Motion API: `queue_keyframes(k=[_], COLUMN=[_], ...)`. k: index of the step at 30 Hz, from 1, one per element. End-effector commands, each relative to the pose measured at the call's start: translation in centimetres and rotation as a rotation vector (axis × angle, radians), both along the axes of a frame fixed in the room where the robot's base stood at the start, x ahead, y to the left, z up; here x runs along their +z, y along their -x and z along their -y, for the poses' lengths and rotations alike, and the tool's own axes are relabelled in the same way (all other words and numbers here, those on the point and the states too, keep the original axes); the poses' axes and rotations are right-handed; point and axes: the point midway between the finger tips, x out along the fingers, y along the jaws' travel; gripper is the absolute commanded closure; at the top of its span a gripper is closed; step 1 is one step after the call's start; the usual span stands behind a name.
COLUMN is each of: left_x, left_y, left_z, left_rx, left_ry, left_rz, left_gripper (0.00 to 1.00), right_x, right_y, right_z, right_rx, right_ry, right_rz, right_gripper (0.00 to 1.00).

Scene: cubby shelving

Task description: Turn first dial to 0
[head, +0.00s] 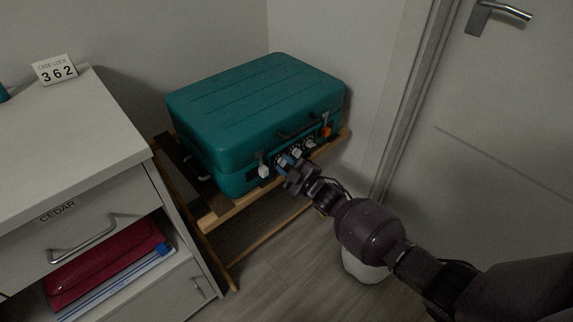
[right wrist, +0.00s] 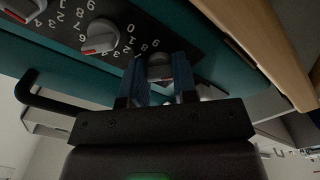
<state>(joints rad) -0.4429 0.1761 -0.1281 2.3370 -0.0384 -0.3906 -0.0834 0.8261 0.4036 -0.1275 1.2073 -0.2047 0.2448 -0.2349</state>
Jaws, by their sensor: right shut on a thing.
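A teal case (head: 250,105) lies closed on a wooden rack, with a row of dials on its front. My right gripper (head: 285,163) is at the left end of the dial row. In the right wrist view its two blue fingers (right wrist: 160,78) are shut on the first dial (right wrist: 160,68), one on each side of the knob. The fingers hide much of that dial and its pointer, so its setting cannot be read. The middle dial (right wrist: 101,37) and another dial (right wrist: 22,8) show beside it, with red-marked grey knobs and white numerals. My left gripper is not in view.
A sign (head: 54,70) reading "CASE LOCK 362" stands on the white cabinet (head: 90,125) at left. The case has a white-tabbed latch (head: 264,171), an orange-tabbed latch (head: 326,132) and a dark handle (head: 297,128). A door (head: 500,120) is at right.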

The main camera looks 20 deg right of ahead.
Motion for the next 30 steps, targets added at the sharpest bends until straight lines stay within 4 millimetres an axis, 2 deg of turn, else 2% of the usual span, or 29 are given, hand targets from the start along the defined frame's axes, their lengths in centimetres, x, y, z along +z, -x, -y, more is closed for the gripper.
queue_keyframes(k=[8, 9, 14, 23, 30], left_x=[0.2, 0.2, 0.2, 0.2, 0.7], left_y=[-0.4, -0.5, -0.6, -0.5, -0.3], left_z=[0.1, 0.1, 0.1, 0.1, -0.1], left_rx=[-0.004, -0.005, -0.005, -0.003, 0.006], left_ry=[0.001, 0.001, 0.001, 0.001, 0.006], left_rz=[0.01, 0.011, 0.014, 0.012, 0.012], left_gripper=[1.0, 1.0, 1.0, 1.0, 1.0], right_x=[-0.1, -0.1, 0.0, 0.0, 0.3], right_y=[0.0, 0.0, 0.0, 0.1, 2.1], right_z=[0.0, 0.0, 0.0, 0.1, 0.8], right_rx=[0.0, 0.0, 0.0, 0.0, -0.001], right_ry=[0.002, 0.002, 0.002, 0.001, 0.001], right_rz=[-0.001, -0.001, -0.001, 0.0, 0.003], right_gripper=[0.97, 0.72, 0.48, 0.48, 0.48])
